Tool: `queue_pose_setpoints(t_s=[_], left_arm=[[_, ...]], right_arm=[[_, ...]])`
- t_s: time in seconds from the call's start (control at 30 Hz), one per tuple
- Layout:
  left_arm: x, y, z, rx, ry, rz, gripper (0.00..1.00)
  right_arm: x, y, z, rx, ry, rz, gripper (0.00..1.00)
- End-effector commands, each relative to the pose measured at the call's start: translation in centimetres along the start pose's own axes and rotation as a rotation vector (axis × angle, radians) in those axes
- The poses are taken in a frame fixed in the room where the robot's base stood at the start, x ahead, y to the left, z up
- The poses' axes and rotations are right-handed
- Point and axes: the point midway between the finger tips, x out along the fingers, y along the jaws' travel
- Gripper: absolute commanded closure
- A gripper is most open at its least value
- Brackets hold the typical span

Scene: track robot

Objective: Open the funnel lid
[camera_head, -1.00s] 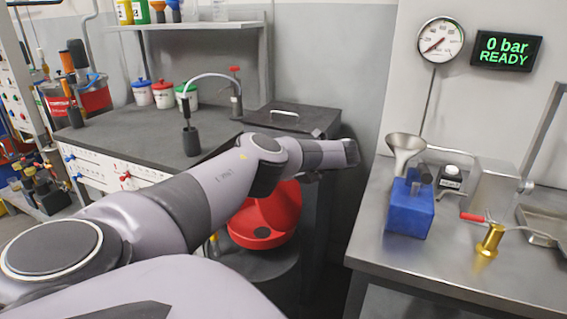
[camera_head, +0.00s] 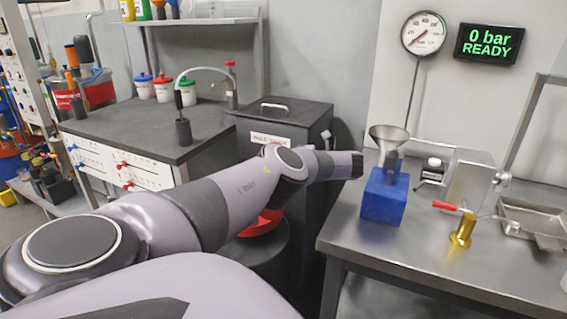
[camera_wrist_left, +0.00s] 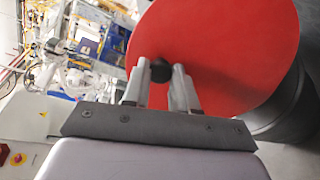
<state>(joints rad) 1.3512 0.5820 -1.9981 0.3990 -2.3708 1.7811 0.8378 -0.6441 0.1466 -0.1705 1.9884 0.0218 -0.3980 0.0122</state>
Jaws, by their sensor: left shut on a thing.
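The red funnel (camera_head: 262,223) shows only in part in the head view, behind my left arm and on top of a dark drum (camera_head: 262,257). The arm hides most of it, so I cannot tell there how far the lid is raised. In the left wrist view the red round lid (camera_wrist_left: 215,45) fills the upper right. My left gripper (camera_wrist_left: 160,76) is shut on the lid's black knob (camera_wrist_left: 160,69), which sits between the fingertips. My left fingers are hidden in the head view. My right gripper is not in view.
A dark bin (camera_head: 285,120) with a handle stands behind the arm. A steel table (camera_head: 420,255) on the right carries a blue block (camera_head: 384,197), a metal funnel (camera_head: 389,139) and a brass piece (camera_head: 463,231). A dark-topped cabinet (camera_head: 150,132) stands at the left.

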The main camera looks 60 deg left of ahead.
Motion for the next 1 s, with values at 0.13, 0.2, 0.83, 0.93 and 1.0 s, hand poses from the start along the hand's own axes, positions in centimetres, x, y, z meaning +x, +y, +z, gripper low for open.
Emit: queue_pose_setpoints(t_s=[0.13, 0.2, 0.83, 0.93, 1.0], left_arm=[[0.05, -0.03, -0.03, 0.001, -0.002, 0.006, 1.00], [0.07, -0.02, -0.03, 0.001, -0.003, 0.008, 1.00], [0.11, -0.01, -0.01, 0.000, -0.003, 0.008, 0.48], [0.08, 0.15, 0.06, 0.000, -0.003, 0.008, 0.48], [-0.03, 0.58, 0.27, 0.000, -0.004, 0.007, 0.48]], right_arm=[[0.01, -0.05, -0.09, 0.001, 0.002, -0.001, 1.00], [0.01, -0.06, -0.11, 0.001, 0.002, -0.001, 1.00], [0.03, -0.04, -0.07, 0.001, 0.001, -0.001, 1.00], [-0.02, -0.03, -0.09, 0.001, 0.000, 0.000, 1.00], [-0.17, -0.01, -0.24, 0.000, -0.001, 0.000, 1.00]])
